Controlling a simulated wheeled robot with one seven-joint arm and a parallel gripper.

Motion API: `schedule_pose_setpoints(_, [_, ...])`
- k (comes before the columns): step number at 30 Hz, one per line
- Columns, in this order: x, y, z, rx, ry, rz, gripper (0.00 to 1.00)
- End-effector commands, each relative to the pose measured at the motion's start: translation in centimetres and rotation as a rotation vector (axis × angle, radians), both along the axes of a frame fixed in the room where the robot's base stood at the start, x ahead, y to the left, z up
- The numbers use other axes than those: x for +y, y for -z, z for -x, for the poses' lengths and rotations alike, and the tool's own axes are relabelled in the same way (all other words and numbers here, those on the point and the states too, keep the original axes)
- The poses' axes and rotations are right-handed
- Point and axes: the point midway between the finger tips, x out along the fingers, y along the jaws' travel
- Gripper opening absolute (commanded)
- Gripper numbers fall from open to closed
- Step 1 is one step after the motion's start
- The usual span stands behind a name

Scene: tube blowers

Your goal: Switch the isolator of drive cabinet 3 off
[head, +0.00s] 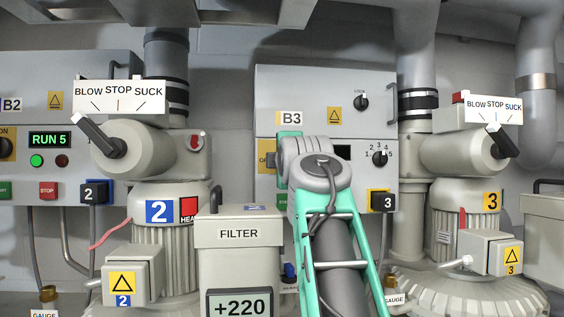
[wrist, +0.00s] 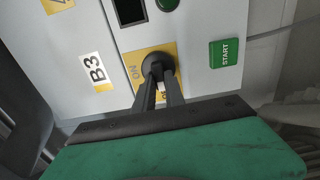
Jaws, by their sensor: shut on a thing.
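Drive cabinet 3 (head: 290,90), marked B3, is the grey cabinet behind my arm in the head view. Its isolator's yellow plate (head: 267,162) shows only at the left edge of my arm there, and the knob is hidden. In the wrist view the cabinet face (wrist: 105,122) appears tilted, with the B3 label (wrist: 97,71). The isolator (wrist: 157,61) is a round black knob on a yellow plate, with ON readable at its left and another label mostly covered. My gripper (wrist: 159,82) is shut on the knob's handle. The handle's exact angle is hard to tell between the fingers.
On cabinet 3, a green START button (wrist: 226,53) and a dark display (wrist: 130,11) lie close to the knob. A selector (head: 379,158) and a LOCAL knob (head: 361,102) sit right of my arm. The FILTER box (head: 238,258) and blower 3 (head: 465,208) stand nearby.

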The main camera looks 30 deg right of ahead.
Motion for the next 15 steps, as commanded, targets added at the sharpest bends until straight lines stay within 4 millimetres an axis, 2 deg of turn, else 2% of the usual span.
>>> schedule_pose_setpoints(8, [0.00,0.06,-0.03,0.002,0.000,0.001,0.00])
schedule_pose_setpoints(9, [0.00,0.06,-0.03,0.002,0.000,0.001,0.17])
schedule_pose_setpoints(15, [0.00,0.05,-0.02,0.001,0.000,0.000,0.33])
